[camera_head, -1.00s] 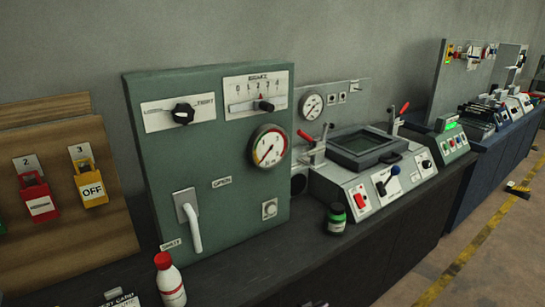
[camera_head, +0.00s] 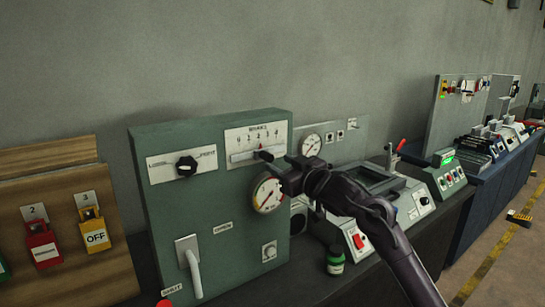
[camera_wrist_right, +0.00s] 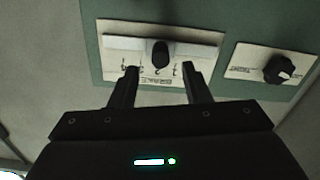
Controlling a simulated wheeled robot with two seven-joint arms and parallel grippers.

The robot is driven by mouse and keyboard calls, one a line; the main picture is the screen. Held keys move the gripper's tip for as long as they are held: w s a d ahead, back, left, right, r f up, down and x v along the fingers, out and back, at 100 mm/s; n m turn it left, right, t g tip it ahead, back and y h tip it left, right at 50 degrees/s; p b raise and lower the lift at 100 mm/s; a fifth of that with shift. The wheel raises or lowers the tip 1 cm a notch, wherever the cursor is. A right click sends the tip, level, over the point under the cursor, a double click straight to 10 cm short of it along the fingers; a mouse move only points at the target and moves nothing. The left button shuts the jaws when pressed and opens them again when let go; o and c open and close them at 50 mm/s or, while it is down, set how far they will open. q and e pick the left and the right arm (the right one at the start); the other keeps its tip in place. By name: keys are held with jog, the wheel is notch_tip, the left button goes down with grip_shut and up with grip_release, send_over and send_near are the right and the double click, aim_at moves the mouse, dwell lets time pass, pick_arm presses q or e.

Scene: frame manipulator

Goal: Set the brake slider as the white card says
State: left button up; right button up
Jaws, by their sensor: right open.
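The brake slider (camera_head: 265,155) is a dark knob on a white BRAKE scale plate (camera_head: 243,135), marked 0 to 4, high on the green panel (camera_head: 220,210). It stands near the middle of its track; the exact mark is unclear. My right gripper (camera_head: 278,166) is close to the knob in the head view. In the right wrist view the plate appears upside down, and the knob (camera_wrist_right: 160,52) lies ahead of the gap between the open fingers of my right gripper (camera_wrist_right: 160,78). Contact cannot be seen. My left gripper is not in view. No readable white instruction card shows now.
A dial gauge (camera_head: 267,193) sits just below the slider, beside my right gripper. A rotary knob (camera_head: 187,166) is left of the slider and a lever handle (camera_head: 190,265) is lower down.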

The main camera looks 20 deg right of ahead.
aim_at(273, 160)
jog(key=p+x, duration=0.1)
jog(key=x, duration=0.3)
jog(key=shift+w+a+r, duration=0.1)
jog(key=shift+a, duration=0.05)
jog(key=shift+w, duration=0.15)
grip_shut()
